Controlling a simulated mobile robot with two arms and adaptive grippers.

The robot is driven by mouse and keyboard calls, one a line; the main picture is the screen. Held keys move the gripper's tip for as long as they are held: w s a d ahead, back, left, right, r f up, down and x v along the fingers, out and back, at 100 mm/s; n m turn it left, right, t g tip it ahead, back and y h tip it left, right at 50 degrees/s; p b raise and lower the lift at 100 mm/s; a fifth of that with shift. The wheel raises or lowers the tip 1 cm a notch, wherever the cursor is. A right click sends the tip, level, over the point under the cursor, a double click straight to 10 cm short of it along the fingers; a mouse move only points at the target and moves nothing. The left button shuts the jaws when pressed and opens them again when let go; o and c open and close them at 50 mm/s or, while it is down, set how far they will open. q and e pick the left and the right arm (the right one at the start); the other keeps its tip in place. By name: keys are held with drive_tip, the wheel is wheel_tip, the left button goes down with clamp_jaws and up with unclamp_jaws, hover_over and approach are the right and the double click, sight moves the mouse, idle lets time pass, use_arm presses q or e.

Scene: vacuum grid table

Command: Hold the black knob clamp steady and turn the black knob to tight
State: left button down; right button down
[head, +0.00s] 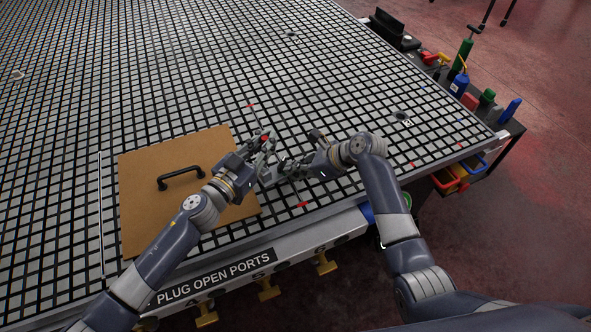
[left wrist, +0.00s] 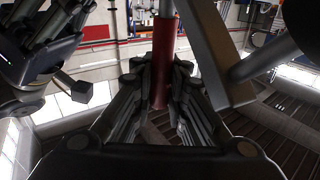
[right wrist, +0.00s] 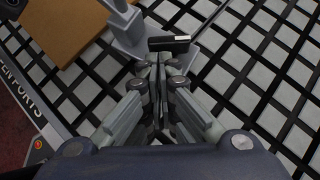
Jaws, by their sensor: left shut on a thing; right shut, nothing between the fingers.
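My left gripper (head: 263,152) is at the right edge of the wooden board. In the left wrist view its fingers (left wrist: 160,95) are shut around a red upright bar (left wrist: 163,50), which I take as part of the black knob clamp; a grey arm (left wrist: 212,45) stands beside it. My right gripper (head: 284,170) is just right of the left one, low over the grid. In the right wrist view its fingers (right wrist: 158,75) are shut and empty. A black bar-shaped piece (right wrist: 170,44), perhaps the knob, lies just past its fingertips, beside a grey post (right wrist: 127,32). The hands hide most of the clamp in the head view.
A wooden board (head: 140,190) with a black handle (head: 180,178) lies on the left of the grid table (head: 200,60). Red marks (head: 303,205) lie near the front edge. A side cart (head: 508,128) with bottles and tools stands at the right. The back grid is mostly clear.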

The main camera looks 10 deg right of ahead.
drive_tip(key=shift+a, duration=0.15)
drive_tip(key=shift+a+m+t+h, duration=0.3)
drive_tip(key=shift+a+m+t, duration=0.1)
drive_tip(key=shift+a+m, duration=0.15)
use_arm(q)
drive_tip(key=shift+s, duration=0.1)
use_arm(e)
drive_tip(key=shift+s+a+r, duration=0.1)
drive_tip(key=shift+s+a, duration=0.1)
drive_tip(key=shift+a, duration=0.2)
use_arm(q)
drive_tip(key=shift+d, duration=0.1)
